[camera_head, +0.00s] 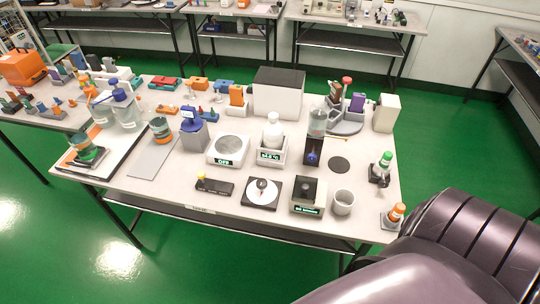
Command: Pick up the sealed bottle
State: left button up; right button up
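I cannot tell which bottle is the sealed one. A clear bottle with a blue top (127,108) stands at the left of the table. A white bottle (273,132) stands on a small device with a lit display in the middle. A small green-capped bottle (385,161) sits in a dark holder at the right. An orange-capped bottle (397,212) stands in a holder at the front right corner. Neither of my grippers is in view. Only dark, rounded parts of my own body show at the lower right.
The light table (150,205) is crowded with testers. A round white device (229,149), a dark box device (308,195) and a grey cup (343,202) stand near the front. A large grey-white box (279,95) stands behind. Bare tabletop shows at the front left.

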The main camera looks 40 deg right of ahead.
aim_at(272, 133)
jog(key=z, duration=1.05)
